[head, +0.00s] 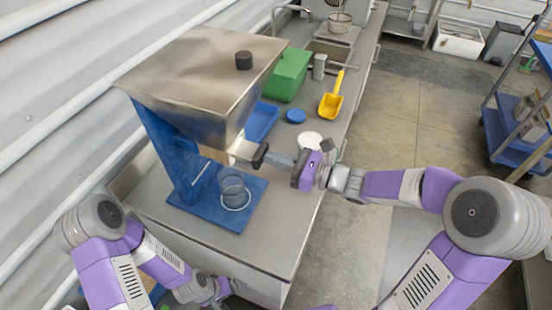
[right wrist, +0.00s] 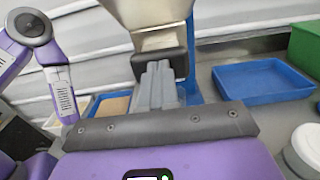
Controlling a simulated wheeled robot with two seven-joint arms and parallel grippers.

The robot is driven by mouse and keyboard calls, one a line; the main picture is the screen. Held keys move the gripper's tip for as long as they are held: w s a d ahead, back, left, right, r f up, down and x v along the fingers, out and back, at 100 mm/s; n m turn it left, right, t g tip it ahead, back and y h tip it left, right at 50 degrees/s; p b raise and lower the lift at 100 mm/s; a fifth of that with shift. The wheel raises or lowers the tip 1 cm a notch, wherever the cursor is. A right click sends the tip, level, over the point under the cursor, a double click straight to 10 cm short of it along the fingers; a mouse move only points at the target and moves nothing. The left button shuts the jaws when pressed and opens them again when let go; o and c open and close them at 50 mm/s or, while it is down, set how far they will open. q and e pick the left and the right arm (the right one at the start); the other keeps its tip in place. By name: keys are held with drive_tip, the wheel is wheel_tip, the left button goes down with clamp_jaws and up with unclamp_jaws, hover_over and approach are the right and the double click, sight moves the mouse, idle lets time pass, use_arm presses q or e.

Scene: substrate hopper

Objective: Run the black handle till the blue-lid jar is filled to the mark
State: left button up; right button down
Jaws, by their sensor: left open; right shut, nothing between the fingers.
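The metal hopper (head: 200,75) stands on a blue frame (head: 168,150). Its black handle (head: 259,155) is at the spout, and also shows in the right wrist view (right wrist: 160,65). A clear, open jar (head: 232,182) stands on the blue base below the spout; I see no fill in it, and a pale ring shows low around it. A blue lid (head: 296,116) lies on the counter. My right gripper (head: 271,160) is shut and empty, fingertips at the handle; I cannot tell whether they touch. My left gripper (head: 228,287) is open, low beside the counter's front.
A blue tray (right wrist: 262,80), a green bin (head: 288,75) and a yellow scoop (head: 332,100) are farther along the counter. A white round lid (head: 310,140) is near my right gripper. A blue cart (head: 515,130) stands at right; the floor between is clear.

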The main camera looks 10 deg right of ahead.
drive_tip(key=b+x, duration=0.1)
drive_tip(key=x, duration=0.2)
drive_tip(key=shift+a, duration=0.1)
drive_tip(key=shift+a+r, duration=0.15)
drive_tip(key=shift+r, duration=0.05)
idle(3.8)
drive_tip(key=p, duration=0.2)
approach(263, 163)
drive_tip(key=d, duration=0.1)
drive_tip(key=s+d+r, duration=0.1)
drive_tip(key=d, duration=0.1)
drive_tip(key=shift+s+d+r, duration=0.25)
drive_tip(key=shift+d+r, duration=0.15)
